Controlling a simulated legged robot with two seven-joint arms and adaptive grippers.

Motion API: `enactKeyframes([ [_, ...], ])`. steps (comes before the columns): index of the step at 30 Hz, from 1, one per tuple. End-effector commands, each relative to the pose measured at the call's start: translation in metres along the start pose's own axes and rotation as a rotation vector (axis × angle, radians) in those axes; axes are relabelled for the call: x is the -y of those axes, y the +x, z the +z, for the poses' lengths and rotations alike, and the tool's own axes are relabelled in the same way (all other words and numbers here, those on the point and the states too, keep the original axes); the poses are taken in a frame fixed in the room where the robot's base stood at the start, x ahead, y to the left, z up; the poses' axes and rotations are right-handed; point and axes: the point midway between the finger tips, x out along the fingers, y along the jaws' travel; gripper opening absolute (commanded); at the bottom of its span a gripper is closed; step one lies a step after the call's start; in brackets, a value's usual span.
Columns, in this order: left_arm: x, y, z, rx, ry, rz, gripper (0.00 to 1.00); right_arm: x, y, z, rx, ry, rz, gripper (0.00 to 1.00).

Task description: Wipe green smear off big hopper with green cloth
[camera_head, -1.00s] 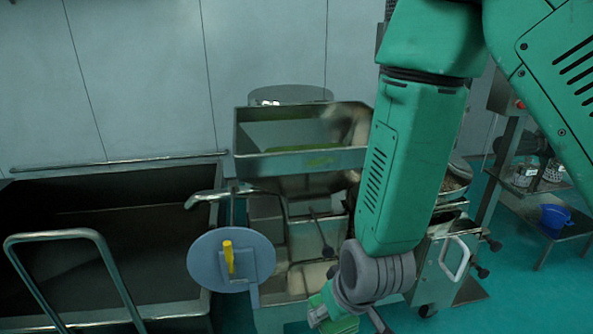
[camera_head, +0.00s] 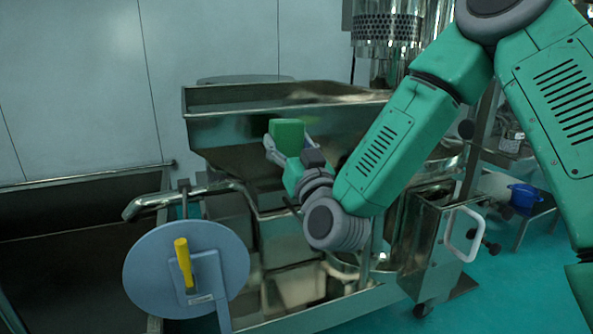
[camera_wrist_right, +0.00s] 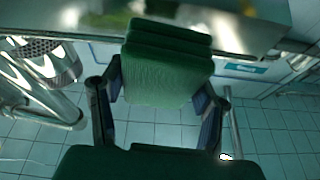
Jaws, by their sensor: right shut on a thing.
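The big hopper (camera_head: 225,132) is a shiny metal bin in the middle of the head view. My right gripper (camera_head: 284,150) is shut on the folded green cloth (camera_head: 288,130), held upright in front of the hopper's outer wall. In the right wrist view, the cloth (camera_wrist_right: 167,75) sits between the two dark fingers, close under the hopper's metal surface (camera_wrist_right: 75,15). I cannot tell whether it touches. A dim green patch shows on the wall beside the cloth; I cannot tell whether it is the smear or a reflection. My left gripper is out of view.
A grey-blue round plate with a yellow handle (camera_head: 183,262) stands at front left, below a curved metal pipe (camera_head: 160,202). A dark open tank (camera_head: 70,190) is at left.

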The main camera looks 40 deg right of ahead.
Motion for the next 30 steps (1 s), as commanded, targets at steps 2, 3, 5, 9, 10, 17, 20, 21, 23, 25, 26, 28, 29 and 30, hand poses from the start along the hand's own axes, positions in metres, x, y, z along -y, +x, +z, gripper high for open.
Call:
enactKeyframes([
  [2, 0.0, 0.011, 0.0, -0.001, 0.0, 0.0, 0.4, -0.01, -0.001, -0.002, -0.04, -0.005, 0.023, 0.32],
  [3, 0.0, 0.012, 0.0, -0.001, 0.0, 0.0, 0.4, -0.014, -0.001, -0.004, -0.051, -0.008, 0.031, 0.32],
  [5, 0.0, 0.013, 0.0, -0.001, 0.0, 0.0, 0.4, -0.017, 0.0, -0.005, -0.062, -0.011, 0.037, 0.32],
  [9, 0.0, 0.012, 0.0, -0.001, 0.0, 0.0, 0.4, -0.018, 0.008, -0.005, -0.067, -0.013, 0.04, 0.32],
  [10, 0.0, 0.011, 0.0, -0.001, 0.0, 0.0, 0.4, -0.018, 0.011, -0.004, -0.067, -0.013, 0.04, 0.32],
  [17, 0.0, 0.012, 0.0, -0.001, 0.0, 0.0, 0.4, -0.018, 0.033, 0.004, -0.066, -0.013, 0.039, 0.32],
  [20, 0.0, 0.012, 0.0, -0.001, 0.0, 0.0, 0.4, -0.018, 0.042, 0.007, -0.064, -0.014, 0.038, 0.32],
  [21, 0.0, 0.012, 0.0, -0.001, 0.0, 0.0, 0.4, -0.018, 0.045, 0.008, -0.065, -0.015, 0.038, 0.32],
  [23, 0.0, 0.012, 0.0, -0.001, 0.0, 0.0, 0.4, -0.018, 0.049, 0.009, -0.065, -0.014, 0.038, 0.32],
  [25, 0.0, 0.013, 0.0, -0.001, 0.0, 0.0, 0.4, -0.019, 0.053, 0.011, -0.064, -0.014, 0.038, 0.32],
  [26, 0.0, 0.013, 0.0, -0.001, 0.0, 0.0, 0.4, -0.019, 0.054, 0.011, -0.064, -0.014, 0.038, 0.32],
  [28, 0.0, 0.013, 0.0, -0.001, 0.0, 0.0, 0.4, -0.02, 0.056, 0.012, -0.064, -0.013, 0.039, 0.32],
  [29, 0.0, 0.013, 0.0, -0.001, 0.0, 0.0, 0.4, -0.02, 0.056, 0.012, -0.064, -0.013, 0.039, 0.32],
  [30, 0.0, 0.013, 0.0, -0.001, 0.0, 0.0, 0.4, -0.02, 0.056, 0.012, -0.064, -0.013, 0.039, 0.32],
])
